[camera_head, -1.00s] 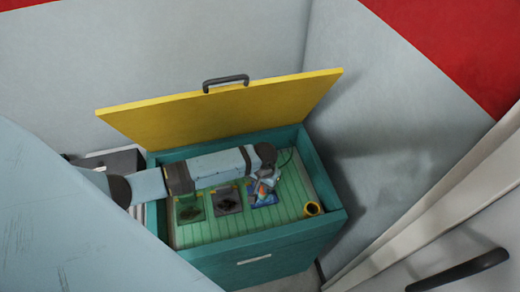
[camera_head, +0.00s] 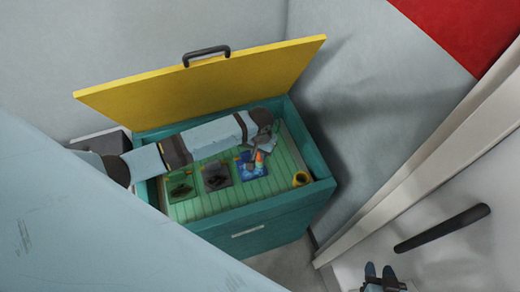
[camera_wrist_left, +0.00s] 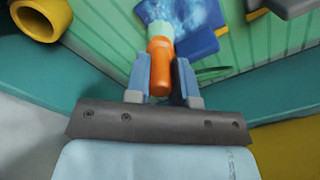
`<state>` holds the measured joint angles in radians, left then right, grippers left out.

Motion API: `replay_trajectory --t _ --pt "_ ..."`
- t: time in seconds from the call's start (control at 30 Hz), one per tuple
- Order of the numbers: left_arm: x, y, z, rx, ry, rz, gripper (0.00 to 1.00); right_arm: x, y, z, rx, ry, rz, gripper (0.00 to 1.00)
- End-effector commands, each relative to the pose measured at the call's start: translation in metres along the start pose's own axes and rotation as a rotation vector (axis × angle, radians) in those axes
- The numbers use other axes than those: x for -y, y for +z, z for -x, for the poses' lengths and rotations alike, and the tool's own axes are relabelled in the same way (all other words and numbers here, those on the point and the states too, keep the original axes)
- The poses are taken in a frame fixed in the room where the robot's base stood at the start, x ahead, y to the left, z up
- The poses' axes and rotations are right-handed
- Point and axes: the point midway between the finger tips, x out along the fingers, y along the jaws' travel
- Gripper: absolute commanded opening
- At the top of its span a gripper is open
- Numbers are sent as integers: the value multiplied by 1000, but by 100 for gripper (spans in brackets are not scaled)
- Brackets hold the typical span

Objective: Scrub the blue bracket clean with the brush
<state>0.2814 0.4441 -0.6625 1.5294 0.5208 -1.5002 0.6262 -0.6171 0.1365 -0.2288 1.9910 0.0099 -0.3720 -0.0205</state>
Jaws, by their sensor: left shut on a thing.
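My left gripper (camera_head: 262,148) reaches into the teal chest and is shut on the brush. In the left wrist view the brush's orange handle (camera_wrist_left: 160,66) sits between the two fingers, and its far end points at the blue patch. The blue bracket is hard to make out: a blue patch (camera_head: 252,170) mottled with white lies under the brush, and it also shows in the left wrist view (camera_wrist_left: 205,40). Whether the bristles touch it I cannot tell. My right gripper (camera_head: 379,276) shows at the bottom edge; its finger gap is unclear.
The teal chest (camera_head: 320,160) has its yellow lid (camera_head: 200,85) raised. On its green slatted floor lie a green pad (camera_head: 181,191) and a dark grey pad (camera_head: 217,184) with dark pieces, and a yellow ring-like cup (camera_head: 301,179) stands at the right. A black handle (camera_head: 442,228) is at right.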

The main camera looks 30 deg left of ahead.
Motion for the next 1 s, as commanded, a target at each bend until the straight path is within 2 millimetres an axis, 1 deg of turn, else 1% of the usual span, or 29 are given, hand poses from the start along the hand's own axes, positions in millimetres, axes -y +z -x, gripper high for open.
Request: replay_trajectory --t 0.03,0.3,0.43,0.57,1.0 --pt "0 0 6 -1 1 0 2 0 0 0 0 0 0 38" --pt "-1 0 33 -2 1 0 2 0 0 0 0 0 0 38" --pt "0 0 43 -2 1 0 2 0 0 0 1 0 0 38" --pt "0 0 46 0 0 0 2 0 0 0 1 0 0 38" --pt "0 0 46 0 0 0 2 0 0 0 1 0 0 38"
